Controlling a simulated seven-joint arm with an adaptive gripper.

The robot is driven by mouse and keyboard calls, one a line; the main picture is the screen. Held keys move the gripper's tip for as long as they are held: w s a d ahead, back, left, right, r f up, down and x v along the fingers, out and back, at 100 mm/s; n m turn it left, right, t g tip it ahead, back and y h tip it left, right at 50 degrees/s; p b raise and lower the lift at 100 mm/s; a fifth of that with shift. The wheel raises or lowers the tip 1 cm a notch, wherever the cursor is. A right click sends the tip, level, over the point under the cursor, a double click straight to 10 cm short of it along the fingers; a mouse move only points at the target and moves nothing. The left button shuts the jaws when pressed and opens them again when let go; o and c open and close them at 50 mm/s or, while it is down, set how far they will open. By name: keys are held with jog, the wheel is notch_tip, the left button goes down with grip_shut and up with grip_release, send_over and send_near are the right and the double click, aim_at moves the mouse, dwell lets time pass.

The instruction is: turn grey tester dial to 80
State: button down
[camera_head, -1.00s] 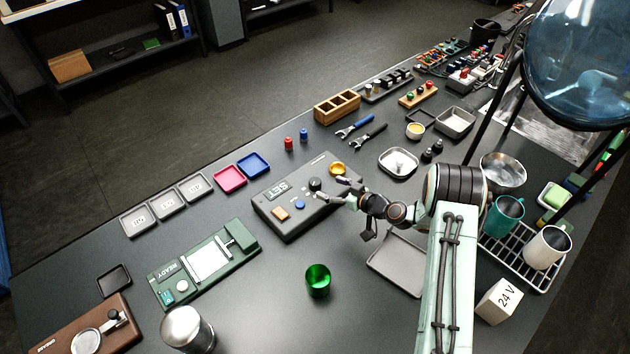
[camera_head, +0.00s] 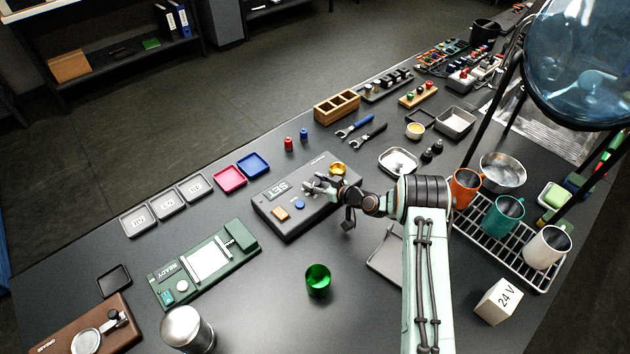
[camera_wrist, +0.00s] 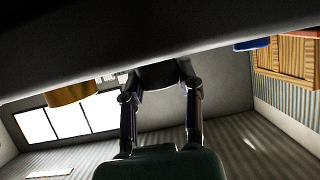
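The grey tester (camera_head: 290,222) lies on the table with a display reading "SET" (camera_head: 279,189), an orange button (camera_head: 281,214), a blue button (camera_head: 300,204) and a gold knob (camera_head: 337,169). Its dark dial is covered by my gripper (camera_head: 312,184) in the head view. In the wrist view the dark round dial (camera_wrist: 158,76) sits between my gripper's two fingers (camera_wrist: 160,98), one on each side. The fingers are apart, and I cannot tell if they touch it. The gold knob (camera_wrist: 72,92) is close beside the left finger. The dial's marks and value are not readable.
A green tester (camera_head: 205,265) and a green cup (camera_head: 318,280) stand in front. Blue (camera_head: 253,165) and pink (camera_head: 229,178) trays lie behind left. A grey tray (camera_head: 385,259) lies under my arm. A rack with mugs (camera_head: 520,262) stands right.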

jog(key=shift+m+t+h, duration=1.2)
jog(key=shift+m+h, duration=0.3)
jog(key=shift+m, duration=0.1)
jog(key=c, duration=0.7)
grip_release()
jog(key=v, duration=1.2)
jog(key=shift+r, duration=0.1)
